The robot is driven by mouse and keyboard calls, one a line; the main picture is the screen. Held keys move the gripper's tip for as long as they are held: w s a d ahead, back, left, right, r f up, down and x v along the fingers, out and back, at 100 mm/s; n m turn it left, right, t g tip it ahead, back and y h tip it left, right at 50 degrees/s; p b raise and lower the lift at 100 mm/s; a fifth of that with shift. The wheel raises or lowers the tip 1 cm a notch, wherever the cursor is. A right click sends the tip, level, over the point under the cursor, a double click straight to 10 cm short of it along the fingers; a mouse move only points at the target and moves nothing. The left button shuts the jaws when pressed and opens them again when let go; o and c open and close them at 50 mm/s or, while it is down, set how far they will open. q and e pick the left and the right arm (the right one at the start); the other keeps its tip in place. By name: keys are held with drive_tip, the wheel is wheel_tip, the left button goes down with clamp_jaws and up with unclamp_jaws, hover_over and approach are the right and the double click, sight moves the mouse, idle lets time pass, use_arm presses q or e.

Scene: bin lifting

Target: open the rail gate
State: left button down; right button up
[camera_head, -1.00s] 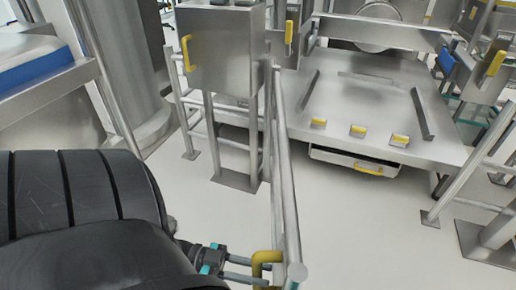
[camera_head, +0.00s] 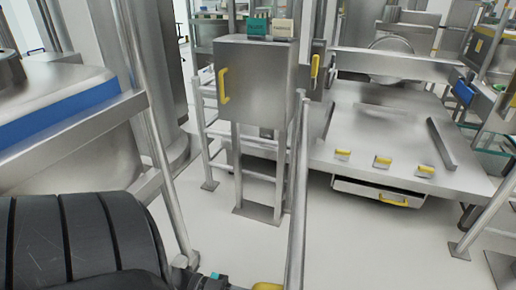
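The rail gate (camera_head: 298,200) is a grey metal tube rail running from near the steel cabinet down toward me, out of the bottom edge. Its yellow handle (camera_head: 268,286) only just shows at the bottom edge, left of the rail. My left arm, thick and black, fills the lower left. My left gripper (camera_head: 240,288) is at the bottom edge beside the handle; only its dark body and a teal part show. Its fingers are cut off, so I cannot tell whether they hold the handle. My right gripper is not in view.
A low steel platform (camera_head: 385,125) with yellow-topped blocks and a drawer (camera_head: 375,193) is at right. Metal rails and a blue-edged bench (camera_head: 60,110) are at left. White floor (camera_head: 370,245) is clear right of the rail.

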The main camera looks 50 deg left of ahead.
use_arm(q)
drive_tip(key=shift+s, duration=0.1)
drive_tip(key=c, duration=0.7)
unclamp_jaws()
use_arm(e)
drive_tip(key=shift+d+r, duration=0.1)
use_arm(q)
drive_tip(key=shift+o, duration=0.2)
drive_tip(key=shift+a, duration=0.1)
drive_tip(key=b+v, duration=0.1)
drive_tip(key=v, duration=1.4)
drive_tip(key=shift+b, duration=0.4)
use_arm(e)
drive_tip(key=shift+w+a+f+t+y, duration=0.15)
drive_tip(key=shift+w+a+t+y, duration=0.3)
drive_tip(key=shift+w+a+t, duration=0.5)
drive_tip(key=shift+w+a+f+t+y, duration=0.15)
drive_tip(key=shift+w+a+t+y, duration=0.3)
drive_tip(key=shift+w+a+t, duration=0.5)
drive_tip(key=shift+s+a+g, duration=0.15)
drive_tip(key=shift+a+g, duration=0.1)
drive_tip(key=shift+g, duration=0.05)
